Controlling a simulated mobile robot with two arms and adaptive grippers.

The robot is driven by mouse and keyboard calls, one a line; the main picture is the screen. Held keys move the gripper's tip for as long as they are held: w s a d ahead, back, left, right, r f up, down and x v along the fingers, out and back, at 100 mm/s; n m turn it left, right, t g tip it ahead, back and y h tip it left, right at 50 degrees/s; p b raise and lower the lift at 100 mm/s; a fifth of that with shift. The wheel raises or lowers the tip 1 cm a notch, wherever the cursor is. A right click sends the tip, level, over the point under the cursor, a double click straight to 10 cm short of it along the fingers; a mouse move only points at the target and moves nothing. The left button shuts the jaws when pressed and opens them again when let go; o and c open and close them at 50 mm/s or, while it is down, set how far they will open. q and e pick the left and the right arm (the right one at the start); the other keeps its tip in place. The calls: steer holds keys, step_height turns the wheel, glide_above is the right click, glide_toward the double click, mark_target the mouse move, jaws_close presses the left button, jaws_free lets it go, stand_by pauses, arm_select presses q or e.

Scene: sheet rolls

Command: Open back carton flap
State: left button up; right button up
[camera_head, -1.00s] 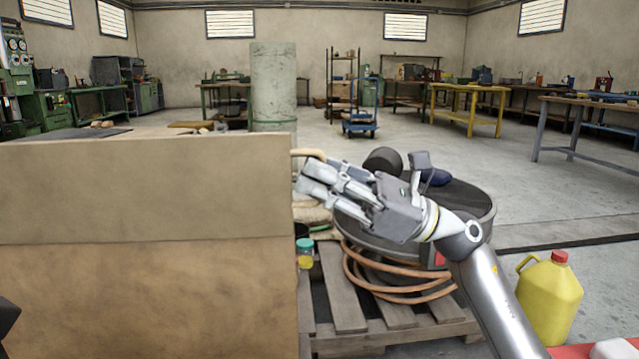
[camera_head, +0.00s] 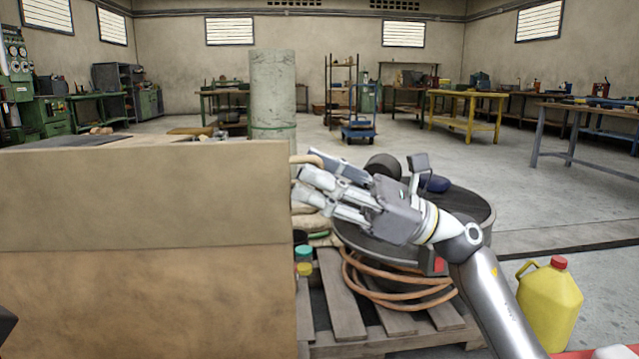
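A large brown carton (camera_head: 150,310) fills the lower left of the head view. A lighter panel (camera_head: 140,200), seemingly a flap, spans its upper front and hides most of what lies behind it. I cannot tell which flap is the back one. My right gripper (camera_head: 306,184) is just beyond the carton's right edge, pointing left. Its fingers look spread, with nothing visible between them. I cannot tell whether a fingertip touches the carton. My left gripper is not clearly in view; only a dark, unidentified shape shows at the left edge.
A wooden pallet (camera_head: 341,300) holds a dark round drum (camera_head: 462,205), coiled orange hose (camera_head: 405,292) and a small jar (camera_head: 304,254). A yellow jug (camera_head: 550,305) stands at the right. A pale green column (camera_head: 273,95) rises behind. Open floor lies beyond.

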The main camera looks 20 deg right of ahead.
step_height(320, 180, up, 9)
steer(key=shift+r, duration=0.2)
steer(key=shift+s+f, duration=0.1)
stand_by(0.6)
